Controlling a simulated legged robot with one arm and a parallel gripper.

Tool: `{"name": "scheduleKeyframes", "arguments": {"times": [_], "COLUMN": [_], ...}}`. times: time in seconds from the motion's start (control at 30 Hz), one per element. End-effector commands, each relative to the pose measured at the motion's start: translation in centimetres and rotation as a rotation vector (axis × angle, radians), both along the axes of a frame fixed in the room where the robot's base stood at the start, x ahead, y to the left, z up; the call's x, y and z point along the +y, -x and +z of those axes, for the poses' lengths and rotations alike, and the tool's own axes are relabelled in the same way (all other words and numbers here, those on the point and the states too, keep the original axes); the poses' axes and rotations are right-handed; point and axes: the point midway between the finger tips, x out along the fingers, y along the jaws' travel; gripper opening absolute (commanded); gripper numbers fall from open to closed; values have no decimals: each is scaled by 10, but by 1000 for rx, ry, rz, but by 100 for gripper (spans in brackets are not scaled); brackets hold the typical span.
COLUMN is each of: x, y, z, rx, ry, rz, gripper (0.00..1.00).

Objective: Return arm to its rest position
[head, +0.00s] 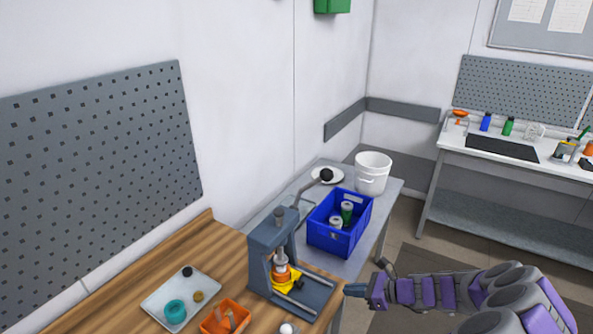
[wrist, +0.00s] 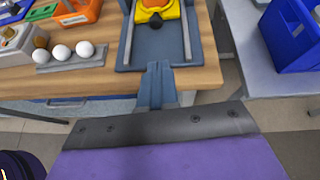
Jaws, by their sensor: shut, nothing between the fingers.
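My gripper (head: 366,290) is at the end of my purple and grey arm, which comes in from the lower right in the head view. In the wrist view my gripper (wrist: 158,72) is shut and empty. Its fingertips point at the front edge of the wooden workbench (head: 207,234), by the base of a grey-blue lever press (head: 272,236). I cannot tell whether they touch the press base. The press holds an orange and yellow piece (head: 283,275), partly hidden by its frame.
A blue crate (head: 339,236) with cans and a white bucket (head: 373,173) stand on a grey table to the right. A white tray (head: 160,300) and an orange bin (head: 226,317) lie on the bench. Three white balls (wrist: 61,52) sit left of the press. Open floor lies right.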

Motion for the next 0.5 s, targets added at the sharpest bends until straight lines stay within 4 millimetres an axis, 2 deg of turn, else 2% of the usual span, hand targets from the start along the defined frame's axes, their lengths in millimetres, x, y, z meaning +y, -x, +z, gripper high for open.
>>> {"name": "scheduleKeyframes", "arguments": {"times": [0.13, 0.23, 0.4, 0.5], "x": [31, 66, 120, 139], "y": [6, 18, 59, 86], "z": [32, 65, 114, 135], "rx": [-72, -157, -300, -376], "ry": [34, 87, 190, 256], "rz": [118, 263, 537, 687], "gripper": [0, 0, 0, 0]}}
